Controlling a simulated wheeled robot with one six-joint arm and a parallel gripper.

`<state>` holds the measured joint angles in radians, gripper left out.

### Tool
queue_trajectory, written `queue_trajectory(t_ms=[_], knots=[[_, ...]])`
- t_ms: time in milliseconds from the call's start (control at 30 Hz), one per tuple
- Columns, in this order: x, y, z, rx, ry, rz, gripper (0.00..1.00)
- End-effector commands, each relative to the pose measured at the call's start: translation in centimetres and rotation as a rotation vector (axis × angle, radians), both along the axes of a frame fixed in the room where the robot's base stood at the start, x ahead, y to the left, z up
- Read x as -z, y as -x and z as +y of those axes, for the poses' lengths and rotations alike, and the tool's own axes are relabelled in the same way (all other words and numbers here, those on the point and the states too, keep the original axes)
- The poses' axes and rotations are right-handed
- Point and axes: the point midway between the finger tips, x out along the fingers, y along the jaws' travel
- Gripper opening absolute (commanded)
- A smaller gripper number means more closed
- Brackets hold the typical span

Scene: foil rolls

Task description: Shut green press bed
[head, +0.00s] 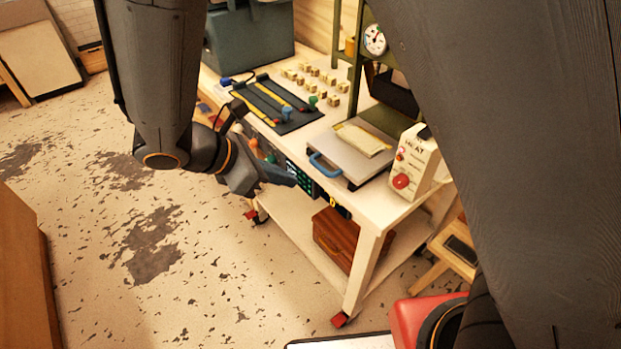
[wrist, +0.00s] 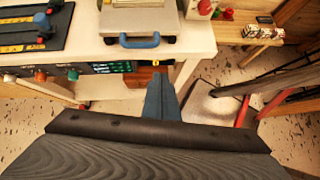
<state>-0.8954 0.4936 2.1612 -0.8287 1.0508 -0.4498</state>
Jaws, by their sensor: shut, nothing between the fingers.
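The green press (head: 378,112) stands at the back right of the white cart, with a round dial on its frame. Its flat grey bed (head: 338,147) sticks out in front toward the cart's front edge, with a yellowish sheet lying on it. A blue handle (head: 322,164) is on the bed's front; it also shows in the wrist view (wrist: 139,41). My gripper (head: 292,179) is shut and empty, in front of the cart and apart from the handle. In the wrist view my gripper (wrist: 161,96) points toward the cart, below and right of the handle.
A white control box with a red button (head: 401,181) stands right of the bed. A dark mat (head: 277,105) with tools and several small blocks (head: 318,80) lie to the left. A brown box (head: 338,237) sits on the lower shelf. Open floor lies left of the cart.

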Motion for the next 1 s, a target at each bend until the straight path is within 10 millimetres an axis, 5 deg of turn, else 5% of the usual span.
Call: queue_trajectory(t_ms=[100,300,867,1000], knots=[[0.3,-0.3,2.6,-0.127,0.073,-0.005,0.00],[0.5,-0.7,3.5,-0.185,0.113,-0.010,0.00],[6.7,-4.9,-2.9,-0.179,0.112,-0.006,0.00],[6.0,-6.1,-4.6,-0.178,0.109,-0.009,0.00]])
